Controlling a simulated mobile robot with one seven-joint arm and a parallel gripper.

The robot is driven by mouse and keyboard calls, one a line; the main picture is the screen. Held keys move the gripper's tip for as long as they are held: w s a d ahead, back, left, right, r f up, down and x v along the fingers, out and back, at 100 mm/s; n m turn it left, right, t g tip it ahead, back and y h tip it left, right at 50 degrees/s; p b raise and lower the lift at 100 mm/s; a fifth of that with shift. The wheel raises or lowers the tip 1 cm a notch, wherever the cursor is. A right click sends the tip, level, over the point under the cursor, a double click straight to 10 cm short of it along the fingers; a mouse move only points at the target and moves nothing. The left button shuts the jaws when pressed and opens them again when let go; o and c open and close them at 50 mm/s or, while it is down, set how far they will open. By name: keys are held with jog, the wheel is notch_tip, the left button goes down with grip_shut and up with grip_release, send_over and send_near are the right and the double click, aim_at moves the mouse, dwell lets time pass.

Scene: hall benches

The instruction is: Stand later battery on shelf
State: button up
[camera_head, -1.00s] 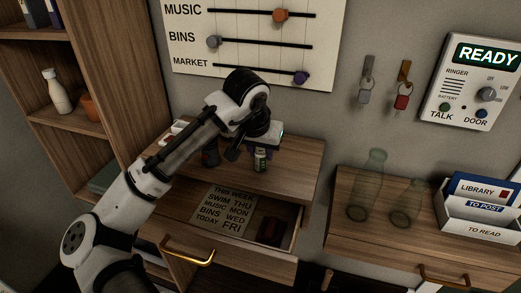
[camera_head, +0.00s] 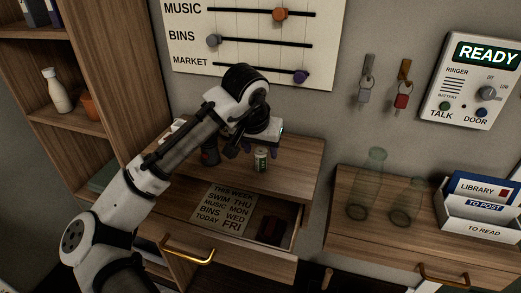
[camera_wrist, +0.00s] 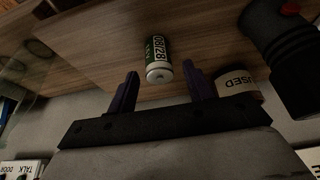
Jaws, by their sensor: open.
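A small green-and-white battery (camera_head: 261,161) stands upright on the wooden shelf top (camera_head: 295,155) above the open drawer. In the wrist view the battery (camera_wrist: 158,57), marked "09/28", lies ahead of the gap between my two purple fingers. My gripper (camera_wrist: 160,72) is open and empty, with its fingers apart from the battery. In the head view my gripper (camera_head: 261,149) is just above and behind the battery, its fingers partly hidden by my wrist.
A black cylinder (camera_wrist: 287,62) and a container labelled "USED" (camera_wrist: 238,84) stand close by. The open drawer (camera_head: 245,250) holds a printed note (camera_head: 222,208) and a dark object (camera_head: 272,230). Glass vessels (camera_head: 367,185) stand on the right-hand cabinet.

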jog(key=v, duration=1.1)
dwell(0.9)
